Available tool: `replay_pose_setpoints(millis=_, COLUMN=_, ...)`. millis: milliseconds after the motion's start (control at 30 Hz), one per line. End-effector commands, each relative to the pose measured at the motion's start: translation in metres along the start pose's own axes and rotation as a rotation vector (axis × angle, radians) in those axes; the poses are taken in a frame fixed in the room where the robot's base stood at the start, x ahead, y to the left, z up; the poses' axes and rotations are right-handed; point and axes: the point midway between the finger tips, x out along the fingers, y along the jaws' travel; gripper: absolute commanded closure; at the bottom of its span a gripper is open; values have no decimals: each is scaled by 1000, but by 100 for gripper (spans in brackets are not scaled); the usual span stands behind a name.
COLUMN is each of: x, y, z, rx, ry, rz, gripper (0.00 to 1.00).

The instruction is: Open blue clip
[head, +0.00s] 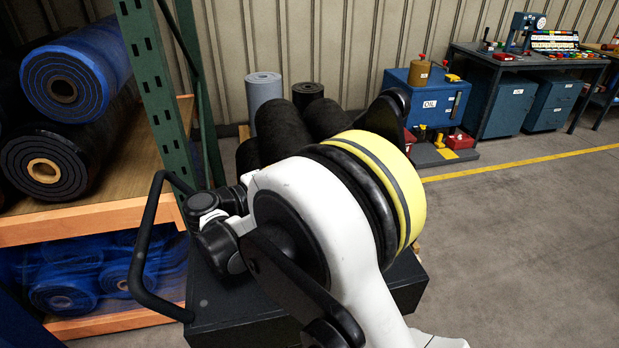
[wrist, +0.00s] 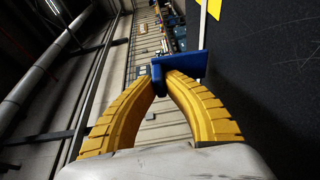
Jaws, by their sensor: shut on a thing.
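The blue clip (wrist: 190,64) shows in the wrist view, just beyond my fingertips and beside a dark panel. My gripper (wrist: 161,78) has two yellow ribbed fingers that converge at the clip. They are shut on a part of it, and the fingertips partly hide where they touch it. In the head view, my own white and yellow arm fills the middle, and neither the clip nor my fingers can be made out there.
A dark flat panel (wrist: 268,110) with a yellow mark stands close on the right in the wrist view. In the head view, a rack (head: 100,222) with rolls is at left. A blue oil cabinet (head: 428,98) and workbench (head: 524,60) stand behind. Floor (head: 530,230) at right is clear.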

Motion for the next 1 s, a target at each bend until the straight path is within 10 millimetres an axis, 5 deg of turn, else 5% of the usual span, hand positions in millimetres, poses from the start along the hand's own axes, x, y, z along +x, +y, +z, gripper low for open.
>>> replay_pose_setpoints(millis=567, x=-1, y=-1, z=-1, rx=-12, ry=1, rz=27, gripper=100)
replay_pose_setpoints(millis=600, x=-1, y=-1, z=-1, rx=-12, ry=1, rz=27, gripper=81)
replay_pose_setpoints(millis=667, x=-1, y=-1, z=-1, rx=-12, ry=1, rz=27, gripper=66)
replay_pose_setpoints(millis=1000, x=-1, y=2, z=-1, rx=-12, ry=1, rz=27, gripper=66)
